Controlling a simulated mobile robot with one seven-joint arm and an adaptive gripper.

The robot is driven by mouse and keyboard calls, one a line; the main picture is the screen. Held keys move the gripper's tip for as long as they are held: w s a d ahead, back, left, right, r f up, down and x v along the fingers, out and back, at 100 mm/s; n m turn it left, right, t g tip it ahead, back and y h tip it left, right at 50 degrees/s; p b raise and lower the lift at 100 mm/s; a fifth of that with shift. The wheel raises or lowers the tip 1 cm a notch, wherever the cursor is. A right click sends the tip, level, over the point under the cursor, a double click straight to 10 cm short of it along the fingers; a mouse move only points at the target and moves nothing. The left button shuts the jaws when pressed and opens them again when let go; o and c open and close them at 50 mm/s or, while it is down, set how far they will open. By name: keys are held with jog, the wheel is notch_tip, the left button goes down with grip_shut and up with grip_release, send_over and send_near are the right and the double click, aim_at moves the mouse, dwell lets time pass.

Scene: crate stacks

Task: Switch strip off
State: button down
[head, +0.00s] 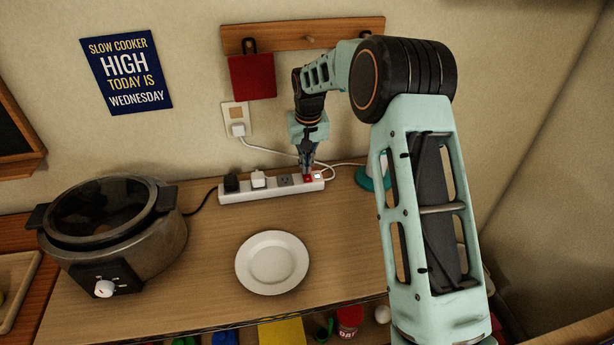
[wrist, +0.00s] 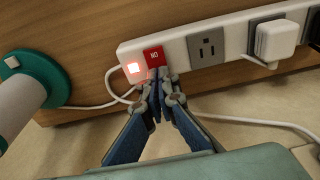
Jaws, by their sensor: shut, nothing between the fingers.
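The white power strip (head: 245,194) lies on the wooden counter near the wall. In the wrist view the strip (wrist: 182,50) shows a red switch (wrist: 154,56), marked with letters that appear upside down, and a glowing red light (wrist: 134,69) beside it. My gripper (head: 307,170) points down at the strip's right end. In the wrist view my gripper (wrist: 162,88) is shut and empty, its tips just beside the switch's edge; I cannot tell whether they touch it. A black plug (head: 231,182) and a white plug (head: 258,178) sit in the strip, with an empty outlet (wrist: 207,46) between plugs and switch.
A slow cooker (head: 138,238) stands at the left and a white plate (head: 272,263) in front of the strip. A green-based object (wrist: 40,80) stands close by the strip's light end. A white cord (head: 262,149) runs to the wall outlet (head: 236,112). Counter around the plate is clear.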

jog(key=shift+s+f, duration=0.1)
jog(key=shift+f, duration=0.3)
jog(key=shift+r+p, duration=2)
jog(key=shift+r, duration=1.6)
